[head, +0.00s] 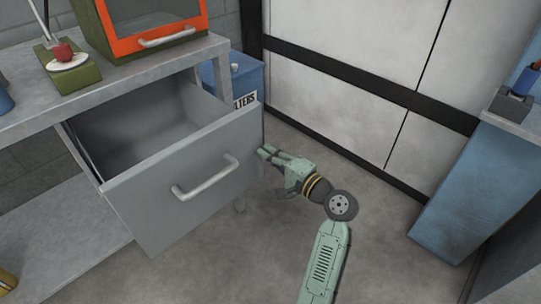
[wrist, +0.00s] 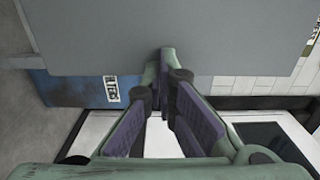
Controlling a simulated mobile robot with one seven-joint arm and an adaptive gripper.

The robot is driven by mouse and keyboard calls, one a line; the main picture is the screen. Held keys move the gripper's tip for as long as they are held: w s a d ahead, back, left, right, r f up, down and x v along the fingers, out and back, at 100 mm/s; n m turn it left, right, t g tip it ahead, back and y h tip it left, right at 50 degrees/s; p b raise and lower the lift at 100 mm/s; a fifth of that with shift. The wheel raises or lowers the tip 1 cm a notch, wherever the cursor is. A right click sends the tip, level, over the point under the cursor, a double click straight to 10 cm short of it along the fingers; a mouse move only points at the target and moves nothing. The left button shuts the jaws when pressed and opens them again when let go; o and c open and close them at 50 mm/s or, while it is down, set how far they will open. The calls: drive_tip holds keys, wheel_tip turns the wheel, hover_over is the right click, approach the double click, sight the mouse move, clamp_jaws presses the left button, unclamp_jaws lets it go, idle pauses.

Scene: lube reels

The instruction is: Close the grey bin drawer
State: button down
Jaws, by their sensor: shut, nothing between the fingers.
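The grey bin drawer (head: 150,205) is pulled well out from under the workbench in the head view, and its inside looks empty. Its front panel carries a pale bar handle (head: 206,177). My gripper (head: 265,152) is shut and empty, just right of the drawer front's right edge. In the wrist view the closed fingertips (wrist: 164,58) overlap the lower edge of a broad grey panel (wrist: 200,30), which looks like part of the drawer. I cannot tell whether they touch it.
The workbench (head: 130,85) holds an orange-framed cabinet (head: 150,22) and a green stand (head: 70,75) with a red item. A blue labelled bin (head: 240,75) stands behind the drawer. A blue cabinet (head: 460,195) stands at right. The floor between is clear.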

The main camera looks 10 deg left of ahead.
sight(206, 110)
drive_tip(key=b+x, duration=0.1)
drive_tip(key=x, duration=2.7)
drive_tip(key=shift+w+a, duration=0.1)
drive_tip(key=shift+w+r, duration=0.1)
drive_tip(key=shift+r, duration=0.1)
drive_tip(key=shift+a+r, duration=0.1)
